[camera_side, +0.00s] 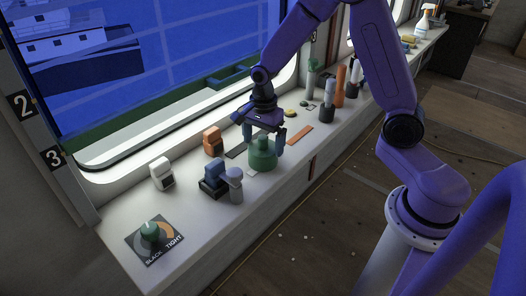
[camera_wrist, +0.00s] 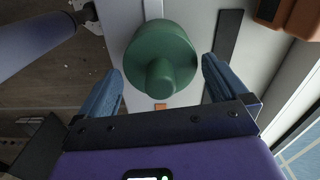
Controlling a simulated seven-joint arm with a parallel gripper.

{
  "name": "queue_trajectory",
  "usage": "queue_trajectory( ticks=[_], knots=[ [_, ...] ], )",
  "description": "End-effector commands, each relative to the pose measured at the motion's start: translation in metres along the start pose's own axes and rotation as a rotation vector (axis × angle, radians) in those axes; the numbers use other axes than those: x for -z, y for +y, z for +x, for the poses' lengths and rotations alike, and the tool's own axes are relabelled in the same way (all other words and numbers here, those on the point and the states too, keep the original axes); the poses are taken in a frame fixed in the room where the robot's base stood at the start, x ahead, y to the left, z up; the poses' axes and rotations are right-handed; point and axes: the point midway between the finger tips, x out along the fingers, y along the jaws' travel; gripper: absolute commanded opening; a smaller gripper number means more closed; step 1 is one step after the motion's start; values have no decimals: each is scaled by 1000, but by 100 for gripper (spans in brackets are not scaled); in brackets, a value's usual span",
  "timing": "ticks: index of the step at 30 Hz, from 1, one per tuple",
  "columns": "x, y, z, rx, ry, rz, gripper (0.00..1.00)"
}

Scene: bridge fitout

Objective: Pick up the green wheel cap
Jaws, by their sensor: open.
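The green wheel cap (camera_side: 262,155) is a squat round piece with a narrower knob on top, standing on the white sill. In the wrist view the green wheel cap (camera_wrist: 160,52) lies between and ahead of the blue fingers. My gripper (camera_side: 264,138) is open and pointing down, with one finger to each side of the cap's upper part. In the wrist view my gripper (camera_wrist: 162,72) shows gaps between both fingers and the cap. I cannot tell exactly how low the fingertips reach.
A blue block-like item (camera_side: 213,178) and a grey-lilac cylinder (camera_side: 234,186) stand close to the left. An orange item (camera_side: 212,141) stands behind, near the window. A green-knobbed SLACK/TIGHT dial (camera_side: 154,240) is at the near end. Dark and orange strips (camera_side: 299,135) lie nearby.

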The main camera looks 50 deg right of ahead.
Motion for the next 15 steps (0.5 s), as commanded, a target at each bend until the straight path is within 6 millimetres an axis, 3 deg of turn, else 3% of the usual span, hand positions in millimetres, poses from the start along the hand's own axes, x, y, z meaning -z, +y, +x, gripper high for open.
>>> queue_trajectory(
  ticks=[6, 15],
  knots=[
    [0, 0, 23, -1, 0, -1, 100],
    [0, 0, 26, 1, 0, 0, 100]
  ],
)
